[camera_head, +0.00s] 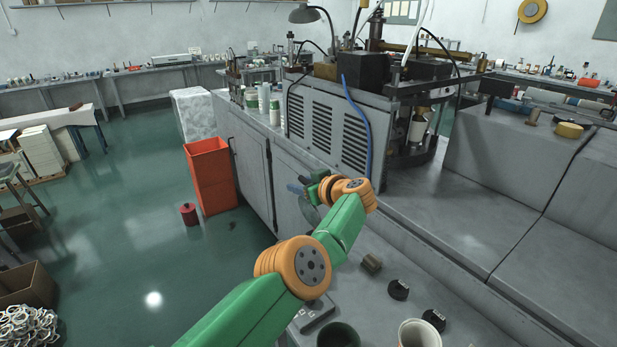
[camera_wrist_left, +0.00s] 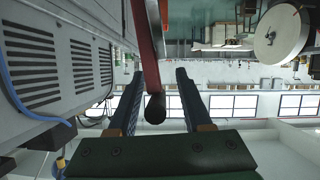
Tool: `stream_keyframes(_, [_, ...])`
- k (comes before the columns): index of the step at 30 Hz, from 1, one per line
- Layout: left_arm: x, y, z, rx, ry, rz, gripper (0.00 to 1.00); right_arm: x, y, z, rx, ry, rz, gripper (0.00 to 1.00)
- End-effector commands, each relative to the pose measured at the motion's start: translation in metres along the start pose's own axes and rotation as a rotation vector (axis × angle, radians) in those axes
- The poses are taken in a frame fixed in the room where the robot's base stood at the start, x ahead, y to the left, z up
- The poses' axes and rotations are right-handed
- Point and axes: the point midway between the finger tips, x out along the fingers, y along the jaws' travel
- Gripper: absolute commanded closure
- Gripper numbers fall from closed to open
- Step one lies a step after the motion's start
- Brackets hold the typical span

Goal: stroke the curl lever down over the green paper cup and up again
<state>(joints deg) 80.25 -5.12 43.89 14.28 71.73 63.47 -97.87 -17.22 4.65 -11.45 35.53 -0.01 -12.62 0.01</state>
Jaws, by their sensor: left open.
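My left gripper (camera_head: 304,184) is at the end of my green and orange arm, in front of the louvred machine housing. In the left wrist view, my left gripper (camera_wrist_left: 159,74) is open. A reddish-brown lever bar (camera_wrist_left: 147,45) with a round black knob (camera_wrist_left: 155,108) shows between its two fingers, with visible space on both sides; contact cannot be told. The lever cannot be made out in the head view. A dark green cup (camera_head: 338,336) stands at the bottom edge of the head view, partly cut off. My right gripper is out of view.
The grey machine housing (camera_head: 327,130) with a blue hose (camera_head: 357,115) stands behind the gripper. An orange bin (camera_head: 209,175) is on the floor at left.

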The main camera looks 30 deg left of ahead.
Motion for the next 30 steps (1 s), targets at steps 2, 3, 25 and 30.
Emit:
stream_keyframes(2, [-0.011, 0.001, -0.013, 0.003, 0.0, 0.0, 0.5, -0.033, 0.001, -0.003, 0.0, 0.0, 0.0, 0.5])
stream_keyframes(3, [-0.013, 0.001, -0.014, 0.003, 0.0, 0.0, 0.5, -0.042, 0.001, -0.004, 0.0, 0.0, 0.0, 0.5])
stream_keyframes(25, [-0.063, -0.006, -0.007, -0.004, 0.006, 0.0, 0.5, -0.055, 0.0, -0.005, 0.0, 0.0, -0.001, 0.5])
stream_keyframes(30, [-0.068, -0.006, -0.006, -0.006, 0.005, 0.003, 0.5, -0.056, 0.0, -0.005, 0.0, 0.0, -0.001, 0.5])
